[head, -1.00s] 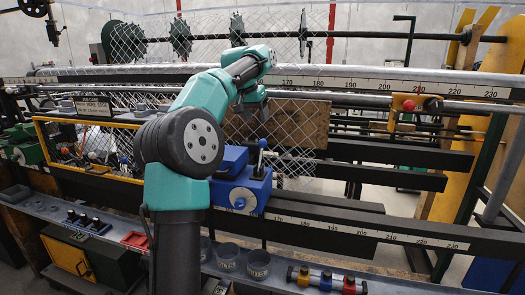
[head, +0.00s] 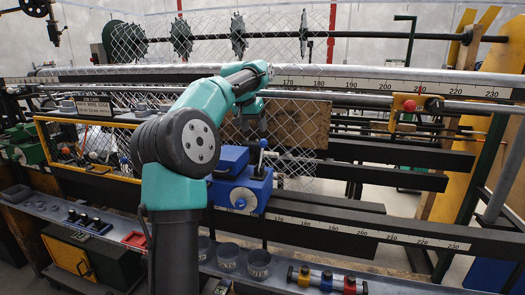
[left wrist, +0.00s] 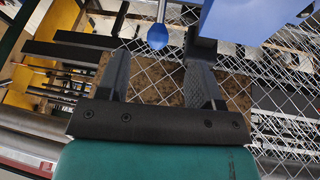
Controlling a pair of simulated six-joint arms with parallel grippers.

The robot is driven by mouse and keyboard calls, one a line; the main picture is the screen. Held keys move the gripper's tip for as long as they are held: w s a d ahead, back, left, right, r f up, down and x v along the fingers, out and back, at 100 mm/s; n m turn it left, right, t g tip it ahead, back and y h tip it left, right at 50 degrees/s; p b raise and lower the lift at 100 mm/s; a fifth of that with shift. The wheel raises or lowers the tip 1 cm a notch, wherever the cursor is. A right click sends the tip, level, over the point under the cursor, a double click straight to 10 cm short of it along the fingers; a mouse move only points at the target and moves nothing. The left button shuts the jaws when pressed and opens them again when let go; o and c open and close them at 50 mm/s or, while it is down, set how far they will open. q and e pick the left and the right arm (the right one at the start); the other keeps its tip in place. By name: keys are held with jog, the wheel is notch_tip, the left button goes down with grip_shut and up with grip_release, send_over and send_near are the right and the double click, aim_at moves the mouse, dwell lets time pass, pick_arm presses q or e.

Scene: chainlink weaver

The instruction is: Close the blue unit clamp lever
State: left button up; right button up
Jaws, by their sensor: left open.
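The blue unit (head: 240,192) is a blue block clamped on the dark rail, right of my arm in the head view. Its lever, with a round blue knob (head: 263,143), stands upright on its top. My left gripper (head: 252,127) hangs just above and behind the knob, partly hidden by my own arm. In the left wrist view the left gripper (left wrist: 158,82) is open, with nothing between its fingers. The blue knob (left wrist: 157,37) shows beyond the fingertips, lined up between them, and the blue unit (left wrist: 245,18) is at the top right. My right gripper is not seen.
Chain-link mesh (head: 295,165) and a brown board (head: 300,122) lie just behind the unit. A scale rail (head: 370,232) runs to the right. A red-knobbed yellow clamp (head: 408,104) sits on the upper bar. Grey cups (head: 229,257) stand on the front shelf.

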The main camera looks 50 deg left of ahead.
aim_at(262, 147)
pick_arm(q)
jog(key=x, duration=1.1)
jog(key=shift+w+f, duration=0.1)
jog(key=shift+f, duration=0.1)
grip_shut()
